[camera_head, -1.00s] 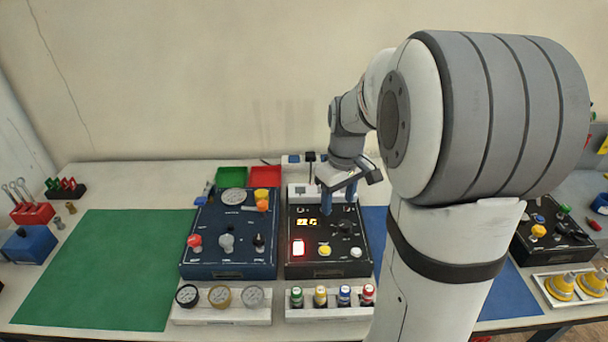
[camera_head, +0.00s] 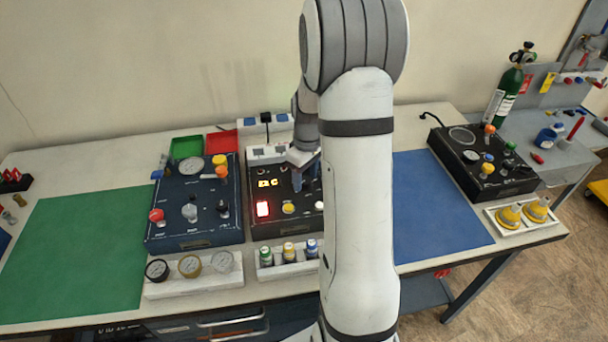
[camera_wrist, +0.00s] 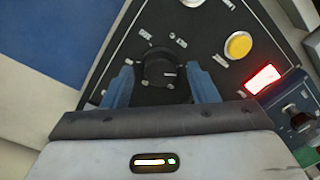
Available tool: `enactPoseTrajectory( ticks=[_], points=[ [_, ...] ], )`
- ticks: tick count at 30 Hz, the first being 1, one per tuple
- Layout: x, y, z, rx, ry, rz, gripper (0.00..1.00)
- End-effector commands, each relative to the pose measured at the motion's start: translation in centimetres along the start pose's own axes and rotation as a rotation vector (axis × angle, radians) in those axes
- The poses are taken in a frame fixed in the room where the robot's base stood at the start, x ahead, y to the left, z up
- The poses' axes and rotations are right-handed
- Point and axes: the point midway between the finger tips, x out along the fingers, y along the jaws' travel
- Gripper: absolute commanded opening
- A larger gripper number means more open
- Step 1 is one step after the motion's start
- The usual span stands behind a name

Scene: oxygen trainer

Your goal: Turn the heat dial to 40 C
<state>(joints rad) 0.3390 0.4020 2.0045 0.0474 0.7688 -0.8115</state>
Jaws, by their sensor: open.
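The heat dial (camera_wrist: 160,70) is a round black knob with a white mark, on the black control panel (camera_wrist: 200,22). In the wrist view it sits between the two blue fingers of my open gripper (camera_wrist: 162,84), with a gap visible on each side. Whether the fingertips reach down to its height is hard to tell. In the head view my gripper (camera_head: 297,180) is over the right part of the panel (camera_head: 262,228), and my arm hides the dial. The panel's lit yellow display (camera_head: 268,183) is too small to read surely.
The panel also has a lit red switch (camera_head: 262,209) and a yellow button (camera_wrist: 238,45). A blue-black panel (camera_head: 180,236) with knobs stands left, and a rack of small bottles (camera_head: 279,269) in front. Green (camera_head: 80,250) and blue (camera_head: 435,200) mats are clear.

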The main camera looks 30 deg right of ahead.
Motion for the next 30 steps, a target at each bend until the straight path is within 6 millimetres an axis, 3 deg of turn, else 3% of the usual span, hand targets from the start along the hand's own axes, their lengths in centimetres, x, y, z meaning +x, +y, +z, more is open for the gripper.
enactPoseTrajectory(
  ticks=[7, 24, 30],
  points=[
    [0.14, -0.03, -0.02, -0.001, 0.0, 0.0, 0.53],
    [0.11, -0.63, -0.37, -0.006, 0.0, 0.001, 0.09],
    [0.13, -0.21, -0.2, 0.01, 0.002, 0.001, 0.09]
  ],
)
